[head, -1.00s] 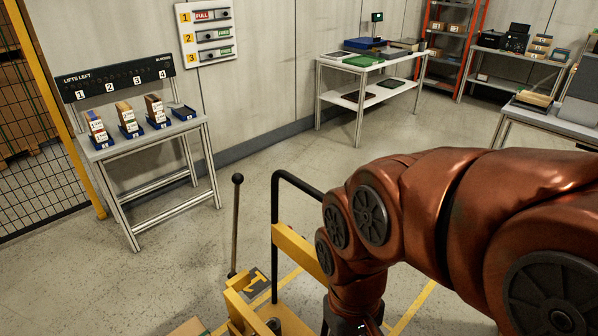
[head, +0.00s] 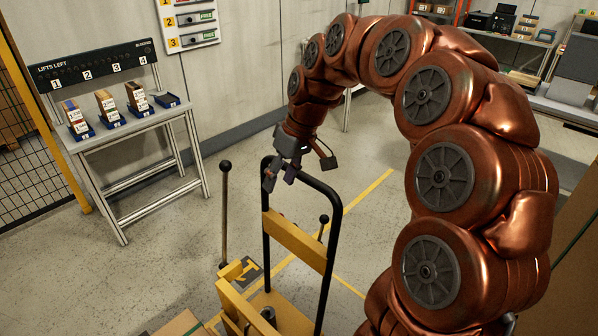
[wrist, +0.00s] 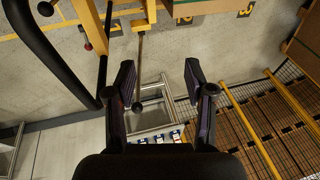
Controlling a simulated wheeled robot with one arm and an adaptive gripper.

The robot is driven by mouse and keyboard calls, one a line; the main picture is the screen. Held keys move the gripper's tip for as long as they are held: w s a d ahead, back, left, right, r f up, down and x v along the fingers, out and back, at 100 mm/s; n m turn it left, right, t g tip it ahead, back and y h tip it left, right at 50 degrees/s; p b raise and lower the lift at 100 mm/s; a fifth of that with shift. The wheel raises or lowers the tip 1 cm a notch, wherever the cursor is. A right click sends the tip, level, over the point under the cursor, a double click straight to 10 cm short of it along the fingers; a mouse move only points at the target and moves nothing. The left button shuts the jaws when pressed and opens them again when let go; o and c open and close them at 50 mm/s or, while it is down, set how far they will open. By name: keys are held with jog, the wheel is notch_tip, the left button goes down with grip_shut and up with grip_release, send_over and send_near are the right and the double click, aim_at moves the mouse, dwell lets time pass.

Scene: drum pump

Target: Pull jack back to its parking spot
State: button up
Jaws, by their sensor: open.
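The jack is a yellow frame (head: 292,240) with a black hoop handle (head: 328,265), standing at the lower middle of the head view. A tall lever (head: 224,215) with a black knob stands at its left. My gripper (head: 280,182) is open and empty, pointing down close to the top of the hoop; contact cannot be told. In the wrist view, my gripper (wrist: 160,88) has its fingers apart, with the hoop handle (wrist: 48,62) to their left, outside them. The lever (wrist: 139,65) appears between the fingers but looks farther off.
Floor markings with numbers (wrist: 245,12) and yellow lines (head: 370,190) lie around the jack. A stand with blue trays (head: 140,122) is at the left, beside a mesh fence (head: 45,170). A cardboard box (head: 180,325) is at the bottom edge. Open floor lies between stand and jack.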

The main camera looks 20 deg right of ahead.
jog(key=w+d+f+t, duration=0.2)
jog(key=w+d+f, duration=0.2)
jog(key=w+d, duration=0.85)
jog(key=shift+d+p+x, duration=0.15)
jog(key=shift+p+x, duration=0.1)
jog(key=shift+x, duration=1.5)
jog(key=shift+d+p+x, duration=0.15)
jog(key=shift+p+x, duration=0.05)
jog(key=shift+x, duration=1.55)
jog(key=shift+s+f, duration=0.15)
grip_shut()
